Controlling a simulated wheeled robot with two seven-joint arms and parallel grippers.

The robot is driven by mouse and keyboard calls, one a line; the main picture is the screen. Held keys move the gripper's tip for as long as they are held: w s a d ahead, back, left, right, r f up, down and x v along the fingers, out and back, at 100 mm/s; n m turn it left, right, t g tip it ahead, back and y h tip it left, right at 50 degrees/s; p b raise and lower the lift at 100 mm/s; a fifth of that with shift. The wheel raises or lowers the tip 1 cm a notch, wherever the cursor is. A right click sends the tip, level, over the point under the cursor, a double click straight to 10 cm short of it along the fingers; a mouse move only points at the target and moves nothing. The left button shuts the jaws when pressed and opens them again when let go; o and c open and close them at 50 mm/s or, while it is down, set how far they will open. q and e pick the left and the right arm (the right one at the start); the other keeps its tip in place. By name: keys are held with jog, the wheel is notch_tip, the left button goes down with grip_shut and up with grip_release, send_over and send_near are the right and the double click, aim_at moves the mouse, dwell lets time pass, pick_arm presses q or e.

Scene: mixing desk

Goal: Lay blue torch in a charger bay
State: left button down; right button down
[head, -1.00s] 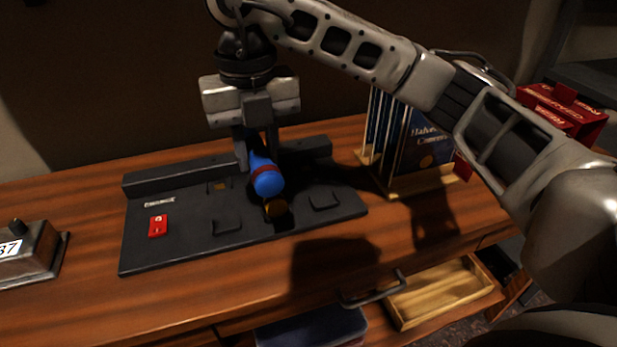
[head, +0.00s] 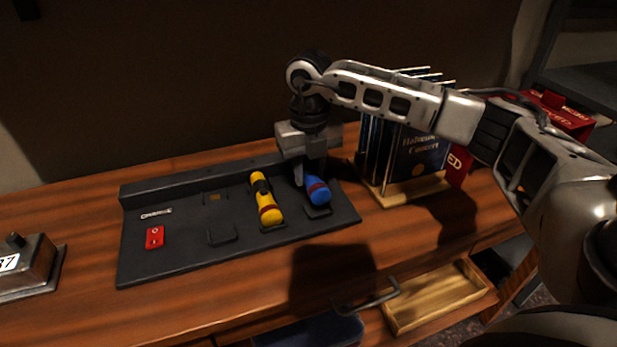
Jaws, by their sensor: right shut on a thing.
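I cannot tell whether the torch is fully seated. A yellow torch (head: 266,203) lies in the middle bay, just left of the gripper. The left bay (head: 222,235) is empty. A red switch (head: 155,237) sits at the charger's left. My left gripper is not in view.
A wooden rack (head: 417,188) with blue books stands right of the charger. Red boxes (head: 548,108) are behind my right arm. A metal box with a number (head: 25,268) is at the far left.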

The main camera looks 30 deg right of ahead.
notch_tip(320, 180, down, 2)
jog(key=shift+f, duration=0.1)
jog(key=shift+f, duration=0.15)
jog(key=c, duration=1.1)
grip_release()
